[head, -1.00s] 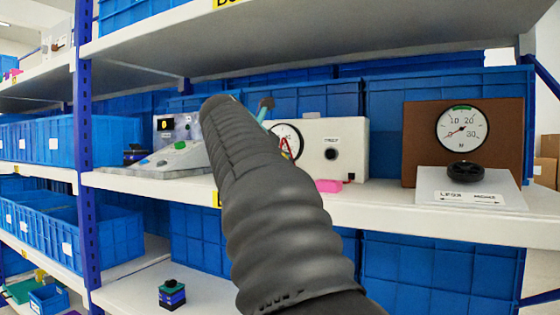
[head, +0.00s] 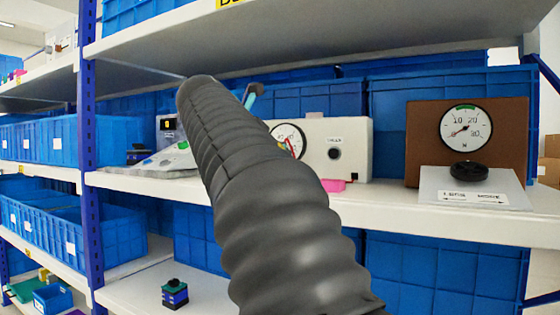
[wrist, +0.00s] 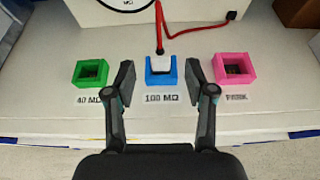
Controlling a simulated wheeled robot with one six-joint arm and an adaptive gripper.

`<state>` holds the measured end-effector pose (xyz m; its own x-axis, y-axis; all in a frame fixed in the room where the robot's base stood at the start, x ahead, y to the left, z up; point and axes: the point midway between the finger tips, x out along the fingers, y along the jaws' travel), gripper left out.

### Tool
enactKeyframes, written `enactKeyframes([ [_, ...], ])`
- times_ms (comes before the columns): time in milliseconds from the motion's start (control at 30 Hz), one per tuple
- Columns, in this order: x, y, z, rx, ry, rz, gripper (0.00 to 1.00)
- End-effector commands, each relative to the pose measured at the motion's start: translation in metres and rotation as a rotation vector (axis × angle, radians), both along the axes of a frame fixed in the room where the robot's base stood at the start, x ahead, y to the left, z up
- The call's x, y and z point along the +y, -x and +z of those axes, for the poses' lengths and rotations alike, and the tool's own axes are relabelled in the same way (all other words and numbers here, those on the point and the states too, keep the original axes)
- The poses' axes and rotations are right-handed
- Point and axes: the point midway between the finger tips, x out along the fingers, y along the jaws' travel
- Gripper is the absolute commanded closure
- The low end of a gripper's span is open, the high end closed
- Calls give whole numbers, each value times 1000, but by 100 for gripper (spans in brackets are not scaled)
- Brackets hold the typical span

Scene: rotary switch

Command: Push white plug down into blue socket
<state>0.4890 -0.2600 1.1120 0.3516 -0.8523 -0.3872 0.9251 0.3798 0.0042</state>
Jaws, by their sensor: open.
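In the wrist view, a white plug (wrist: 160,63) with a red cable sits in the top of the blue socket (wrist: 161,79); its white top stands at or above the rim, and I cannot tell how deep it sits. My gripper (wrist: 161,78) is open, its two fingers apart on the left and right of the blue socket, with nothing between the pads that I can see them touch. In the head view my arm hides the plug and the blue socket.
A green socket (wrist: 90,71) stands left of the fingers and a pink socket (wrist: 234,67) right; the pink one also shows in the head view (head: 333,185). A white meter box (head: 350,135) stands behind. The red cable (wrist: 200,27) runs to the box. The shelf's front edge is close.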

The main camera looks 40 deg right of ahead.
Motion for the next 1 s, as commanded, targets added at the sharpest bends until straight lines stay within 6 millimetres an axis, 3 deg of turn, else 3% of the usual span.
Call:
enactKeyframes([
  [100, 21, 8, 10, -2, 0, 5, 45],
  [333, 46, 18, 21, 0, 0, 2, 45],
  [1000, 52, 22, 24, 0, 0, -1, 45],
])
